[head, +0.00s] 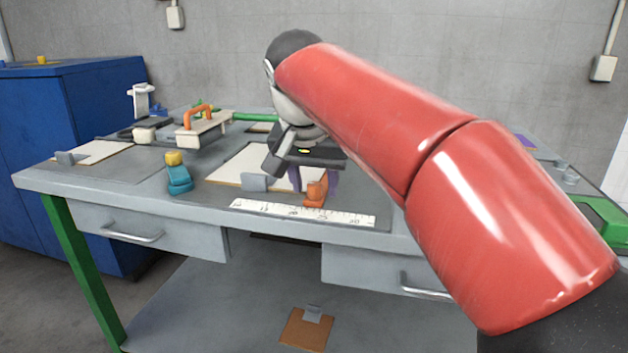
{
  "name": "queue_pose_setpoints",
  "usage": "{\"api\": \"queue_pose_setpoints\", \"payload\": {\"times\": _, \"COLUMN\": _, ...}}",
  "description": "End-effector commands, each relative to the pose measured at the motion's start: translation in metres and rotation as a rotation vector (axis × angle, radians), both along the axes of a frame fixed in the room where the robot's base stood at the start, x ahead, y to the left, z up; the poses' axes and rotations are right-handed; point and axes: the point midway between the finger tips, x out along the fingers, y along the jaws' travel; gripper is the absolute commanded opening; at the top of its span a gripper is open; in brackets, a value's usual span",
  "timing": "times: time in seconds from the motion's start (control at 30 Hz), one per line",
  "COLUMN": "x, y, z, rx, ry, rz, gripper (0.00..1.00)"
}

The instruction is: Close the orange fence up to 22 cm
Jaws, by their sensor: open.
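The orange fence (316,192) stands upright at the back edge of a white ruler (280,212) near the front of the workbench, right of the ruler's middle. The ruler's numbers are too small to read surely. My gripper (315,182) is above and just behind the fence, pointing down, with its dark body over the bench and purple fingers spread to either side. The fingers are open. The fence partly hides the fingertips, so I cannot tell whether they touch it. A grey stop (254,183) stands left of the fence on a pale board (228,168).
Left of the board are a teal piece with a yellow top (178,172) and a pale block with an orange handle (205,122). Another board (100,150) lies at the far left. My red arm hides much of the bench's right side. A green part (603,215) is at right.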

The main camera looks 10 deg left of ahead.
Motion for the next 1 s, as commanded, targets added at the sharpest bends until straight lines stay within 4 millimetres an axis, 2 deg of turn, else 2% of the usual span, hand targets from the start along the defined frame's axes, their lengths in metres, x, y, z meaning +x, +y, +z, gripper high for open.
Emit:
{"api": "queue_pose_setpoints", "payload": {"times": 0.13, "x": -0.004, "y": 0.001, "z": 0.013, "rx": 0.003, "ry": -0.003, "rz": 0.001, "gripper": 0.45}}
{"api": "queue_pose_setpoints", "payload": {"times": 0.3, "x": -0.015, "y": 0.002, "z": 0.041, "rx": 0.003, "ry": -0.003, "rz": 0.002, "gripper": 0.45}}
{"api": "queue_pose_setpoints", "payload": {"times": 0.5, "x": -0.026, "y": 0.003, "z": 0.065, "rx": 0.002, "ry": -0.001, "rz": 0.001, "gripper": 0.45}}
{"api": "queue_pose_setpoints", "payload": {"times": 0.67, "x": -0.029, "y": 0.003, "z": 0.072, "rx": 0.001, "ry": 0.0, "rz": 0.0, "gripper": 0.45}}
{"api": "queue_pose_setpoints", "payload": {"times": 1.0, "x": -0.031, "y": -0.003, "z": 0.071, "rx": -0.001, "ry": -0.002, "rz": 0.003, "gripper": 0.45}}
